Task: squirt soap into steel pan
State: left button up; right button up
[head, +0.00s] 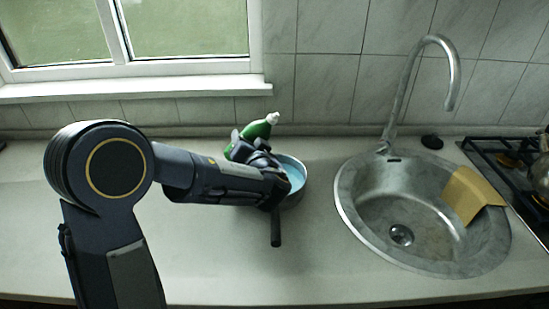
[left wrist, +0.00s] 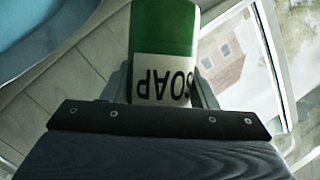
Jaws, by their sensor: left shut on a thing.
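The soap bottle (head: 260,129) is green with a white tip and leans, its tip to the upper right in the head view. My left gripper (head: 258,148) is shut on it and hides its lower part. In the left wrist view the bottle (left wrist: 163,45), with its upside-down SOAP label, sits between the fingers of my left gripper (left wrist: 163,88). The steel pan (head: 297,190), light blue inside, stands on the counter just right of the gripper, partly hidden by it. Its dark handle (head: 276,230) points to the front. A blue surface (left wrist: 50,25) shows at the upper left of the wrist view. My right gripper is not in view.
A round steel sink (head: 365,218) with a tall tap (head: 400,100) is to the right, with a yellow cloth or sponge (head: 470,195) on its rim. A stove (head: 510,170) is at the far right. The counter (head: 230,265) in front is clear. A window sill (head: 130,90) runs behind.

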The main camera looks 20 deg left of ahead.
pick_arm(q)
jog(key=shift+a+f+m+p, duration=0.25)
jog(key=shift+f+m+p, duration=0.25)
jog(key=shift+f, duration=0.05)
jog(key=shift+a+y+p, duration=0.2)
jog(key=shift+y+p, duration=0.1)
jog(key=shift+p, duration=0.15)
jog(key=shift+a+m+t, duration=0.1)
jog(key=shift+m+t, duration=0.2)
jog(key=shift+m, duration=0.1)
jog(key=shift+a+f, duration=0.1)
jog(key=shift+f, duration=0.15)
jog(key=shift+s+a+m+p, duration=0.1)
jog(key=shift+a+m+p, duration=0.15)
jog(key=shift+p, duration=0.45)
jog(key=shift+a+r+m+t+y+p, duration=0.35)
jog(key=shift+m+p, duration=0.5)
jog(key=shift+p, duration=0.7)
jog(key=shift+a+r+m+t+y+p, duration=0.1)
jog(key=shift+a+r+m+t+p, duration=0.15)
jog(key=shift+a+m+t+p, duration=0.85)
dwell(2.7)
jog(key=shift+d+g, duration=0.45)
jog(key=shift+d, duration=0.2)
